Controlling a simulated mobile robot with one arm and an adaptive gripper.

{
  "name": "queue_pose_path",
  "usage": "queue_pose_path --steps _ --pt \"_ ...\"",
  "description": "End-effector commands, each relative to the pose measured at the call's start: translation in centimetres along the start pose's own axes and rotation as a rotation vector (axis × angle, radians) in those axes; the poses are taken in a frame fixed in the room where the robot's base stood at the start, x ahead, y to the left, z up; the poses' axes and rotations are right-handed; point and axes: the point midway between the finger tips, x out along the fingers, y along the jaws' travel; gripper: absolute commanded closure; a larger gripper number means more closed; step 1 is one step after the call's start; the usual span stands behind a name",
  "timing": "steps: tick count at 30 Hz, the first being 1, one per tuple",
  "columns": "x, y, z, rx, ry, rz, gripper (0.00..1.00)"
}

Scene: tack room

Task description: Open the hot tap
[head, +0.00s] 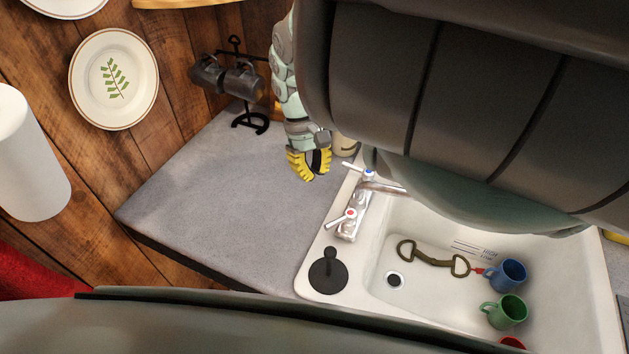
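The tap is a chrome fixture (355,200) on the left rim of the white sink, with a spout reaching right over the basin. Its hot handle (340,219) is a white lever with a red dot, pointing toward the lower left. The cold handle (356,169) has a blue dot and points toward the upper left. My gripper (311,177) has yellow ribbed fingers and hangs above the grey counter, left of the cold handle and up from the hot handle, apart from both. Its fingertips look close together, but I cannot tell whether they meet.
The white sink (340,275) holds a brownish-green bit-like object (432,259), a blue mug (508,273), a green mug (507,311) and part of a red mug (512,342). A black round fitting (328,272) sits on its rim. Dark mugs hang on a rack (249,121). The grey counter (220,200) is mostly clear.

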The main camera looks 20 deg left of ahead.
Motion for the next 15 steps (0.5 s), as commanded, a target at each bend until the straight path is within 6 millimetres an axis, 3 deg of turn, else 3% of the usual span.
queue_pose_path --steps 5,6,9,15 --pt "-2.0 0.3 0.1 0.007 0.001 -0.001 1.0" --pt "-2.3 0.3 0.1 0.006 0.0 0.0 0.92" --pt "-2.8 0.0 -0.1 -0.006 0.004 -0.002 1.0" --pt "-4.1 -2.0 -2.3 -0.122 0.046 -0.004 1.0"
